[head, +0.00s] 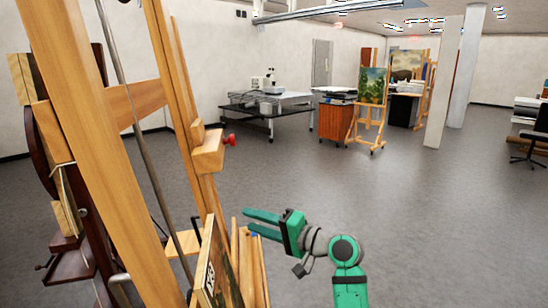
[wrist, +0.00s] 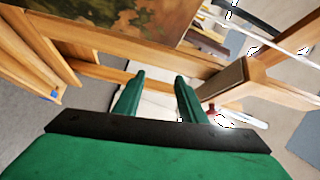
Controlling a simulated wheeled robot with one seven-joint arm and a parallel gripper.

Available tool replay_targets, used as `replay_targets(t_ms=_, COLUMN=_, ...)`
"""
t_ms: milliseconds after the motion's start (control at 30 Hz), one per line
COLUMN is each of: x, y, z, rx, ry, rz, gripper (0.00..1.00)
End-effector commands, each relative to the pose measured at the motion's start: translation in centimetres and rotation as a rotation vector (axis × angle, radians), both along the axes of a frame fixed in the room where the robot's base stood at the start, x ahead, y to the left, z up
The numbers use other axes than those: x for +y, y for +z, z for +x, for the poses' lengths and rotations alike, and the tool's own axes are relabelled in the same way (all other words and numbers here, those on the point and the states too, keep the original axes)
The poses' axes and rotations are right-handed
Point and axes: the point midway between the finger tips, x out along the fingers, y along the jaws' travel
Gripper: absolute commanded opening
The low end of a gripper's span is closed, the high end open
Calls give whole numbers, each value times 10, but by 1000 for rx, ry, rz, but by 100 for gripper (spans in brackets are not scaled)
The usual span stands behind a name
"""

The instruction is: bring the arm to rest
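My gripper (head: 262,224) is green with a dark crossbar and reaches left in the head view, close to the wooden easel. In the wrist view my gripper (wrist: 158,92) has its two fingers apart, with nothing held between them. My green arm (head: 346,280) rises from the bottom of the head view and bends left at the wrist. No object touches the fingertips as far as I can see.
A large wooden easel (head: 140,100) fills the left of the head view. Framed panels (head: 210,270) lean at its foot, beside the gripper; a painting (wrist: 110,25) shows in the wrist view. Tables (head: 265,110) stand far back. The grey floor (head: 430,220) to the right is clear.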

Motion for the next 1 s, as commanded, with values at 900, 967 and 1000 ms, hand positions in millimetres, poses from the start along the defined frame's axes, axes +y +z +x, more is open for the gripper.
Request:
replay_targets(t_ms=900, x=-219, y=-360, z=-121, rx=97, ry=-1052, rz=189, gripper=37)
replay_targets(t_ms=967, x=-212, y=-376, z=-141, rx=94, ry=-1075, rz=129, gripper=37)
replay_targets(t_ms=1000, x=-205, y=-386, z=-155, rx=89, ry=-1086, rz=86, gripper=37)
